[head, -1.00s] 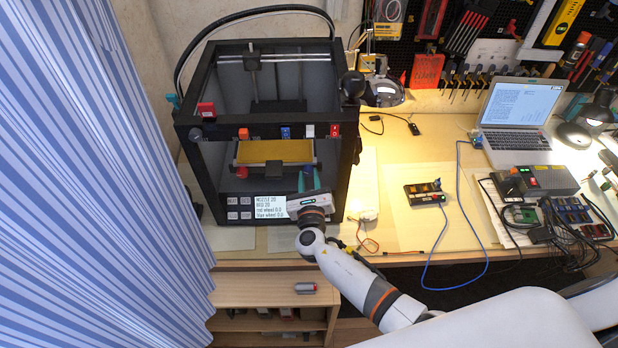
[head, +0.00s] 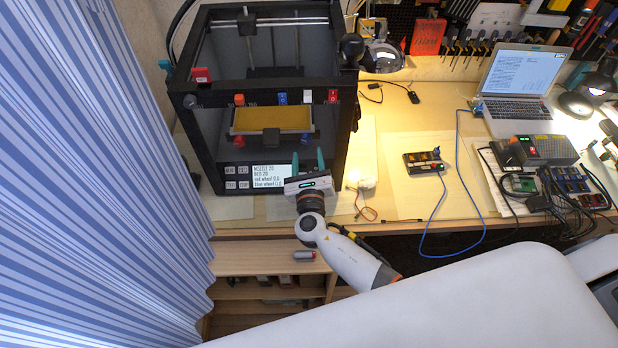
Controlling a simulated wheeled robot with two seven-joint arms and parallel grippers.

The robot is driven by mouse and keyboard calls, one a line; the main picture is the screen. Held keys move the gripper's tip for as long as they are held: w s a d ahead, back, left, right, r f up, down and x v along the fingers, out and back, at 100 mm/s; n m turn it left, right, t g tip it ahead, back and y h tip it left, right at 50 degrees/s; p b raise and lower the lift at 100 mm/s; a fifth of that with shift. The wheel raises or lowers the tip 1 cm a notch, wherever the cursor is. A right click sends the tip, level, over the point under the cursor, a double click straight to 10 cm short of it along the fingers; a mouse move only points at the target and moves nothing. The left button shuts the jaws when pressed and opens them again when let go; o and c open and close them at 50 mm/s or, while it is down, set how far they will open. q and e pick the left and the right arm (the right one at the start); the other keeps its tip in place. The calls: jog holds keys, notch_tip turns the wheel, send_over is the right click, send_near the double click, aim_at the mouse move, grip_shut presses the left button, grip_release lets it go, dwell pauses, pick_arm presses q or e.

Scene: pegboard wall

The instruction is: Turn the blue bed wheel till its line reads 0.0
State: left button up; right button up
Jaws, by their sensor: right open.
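The printer (head: 207,137) stands at the left of the table with its yellow bed (head: 271,119) inside. The red wheel (head: 239,143) shows under the bed's front left. The blue wheel (head: 315,139) shows only as a small blue patch at the bed's front right; its line is too small to read. The printer's screen (head: 271,176) seems to give blue wheel 0.0, in very small print. My right gripper (head: 308,158) is open and empty, its teal fingers spread in front of the blue wheel, seemingly apart from it. My left gripper is not in view.
A blue switch (head: 283,98) and a red switch (head: 333,96) sit on the printer's front bar. A lamp (head: 382,57) stands beside the printer. A laptop (head: 518,85) and a grey box (head: 541,150) are to the right. A striped curtain (head: 90,180) hangs at the left.

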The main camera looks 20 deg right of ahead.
jog(key=b+v, duration=0.1)
jog(key=v, duration=0.6)
jog(key=shift+s, duration=0.35)
